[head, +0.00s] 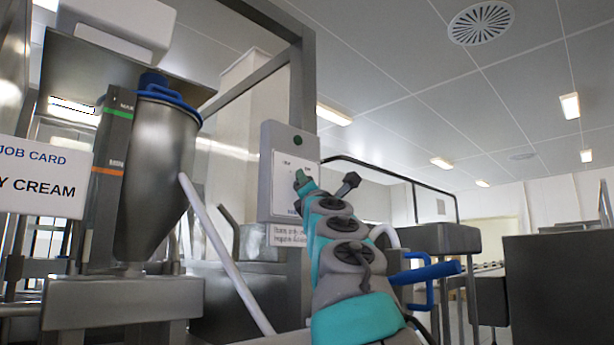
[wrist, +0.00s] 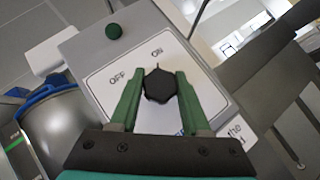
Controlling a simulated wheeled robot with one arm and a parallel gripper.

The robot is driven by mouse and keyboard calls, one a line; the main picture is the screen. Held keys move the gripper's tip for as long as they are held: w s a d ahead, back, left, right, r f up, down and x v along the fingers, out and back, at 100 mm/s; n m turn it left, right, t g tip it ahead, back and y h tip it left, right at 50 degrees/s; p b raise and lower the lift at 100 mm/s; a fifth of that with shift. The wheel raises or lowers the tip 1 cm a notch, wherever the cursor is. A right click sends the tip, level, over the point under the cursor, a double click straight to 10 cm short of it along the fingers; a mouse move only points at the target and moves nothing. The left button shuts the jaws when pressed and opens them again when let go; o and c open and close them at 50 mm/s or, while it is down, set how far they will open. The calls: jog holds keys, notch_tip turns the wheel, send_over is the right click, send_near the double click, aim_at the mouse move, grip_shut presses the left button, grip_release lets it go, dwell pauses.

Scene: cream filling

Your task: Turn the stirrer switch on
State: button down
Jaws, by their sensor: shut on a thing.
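The stirrer switch is a black knob (wrist: 160,86) on a white plate marked OFF and ON, on a grey control box (head: 271,150). In the wrist view the green fingers of my gripper (wrist: 158,80) are on either side of the knob, shut on it. A small point at the knob's top is nearer the ON label than OFF. In the head view my gripper (head: 304,181) reaches up to the front of the box and hides the knob. A dark green round lamp (wrist: 114,31) sits above the labels and looks unlit.
A steel hopper (head: 155,170) with a blue rim stands left of the box, with a pale slanted bar (head: 222,255) in front. A job card sign (head: 42,178) hangs at far left. A blue handle (head: 428,272) and dark steel cabinets (head: 558,285) are at right.

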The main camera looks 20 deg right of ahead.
jog(key=shift+a+r+m+g+h+p, duration=0.15)
jog(key=shift+m+g+h+p, duration=0.6)
jog(key=shift+m+p, duration=0.9)
jog(key=shift+m+g+h+p, duration=0.45)
jog(key=shift+m+g+p, duration=0.6)
jog(key=shift+m+p, duration=0.45)
jog(key=shift+d+f+m+g+p, duration=0.15)
jog(key=shift+m+g+p, duration=0.15)
jog(key=shift+m+g, duration=0.55)
jog(key=shift+d+f+m+g+p, duration=0.1)
jog(key=shift+m+g+p, duration=0.15)
jog(key=shift+m+g, duration=0.55)
jog(key=shift+c, duration=1.8)
grip_release()
jog(key=shift+s, duration=0.1)
jog(key=b+v, duration=0.1)
jog(key=v, duration=0.6)
jog(key=shift+s+a+b, duration=0.25)
jog(key=shift+s+b, duration=0.05)
